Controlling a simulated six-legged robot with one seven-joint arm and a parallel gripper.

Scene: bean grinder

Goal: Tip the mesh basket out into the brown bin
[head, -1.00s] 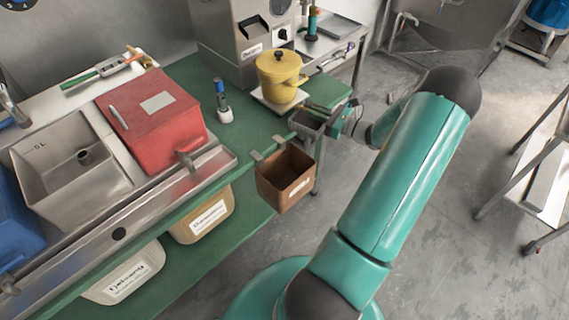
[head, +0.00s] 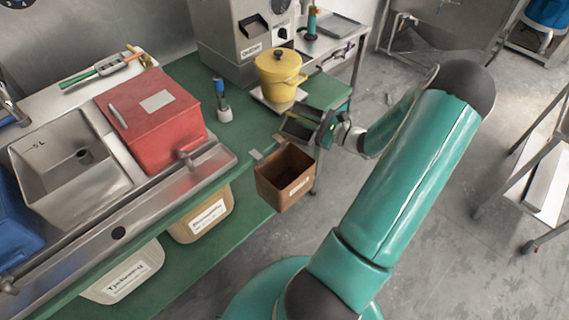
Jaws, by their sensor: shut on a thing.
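The brown bin (head: 287,182) hangs at the front edge of the green counter, with its open top facing up. My gripper (head: 322,130) is above and to the right of the bin, at the counter's edge. It is shut on the mesh basket (head: 298,127), a small dark grey container on its left side. The basket appears tilted, just above the bin's back right rim. The basket's inside and the jaw tips are too small to see clearly. The inside of the bin is dark, and no contents can be made out.
A yellow pot (head: 279,76) stands on a scale just behind the basket. A small blue-topped bottle (head: 222,100) and a red box (head: 150,118) stand to the left. A steel grinder housing (head: 240,40) is at the back. Floor is clear in front of the bin.

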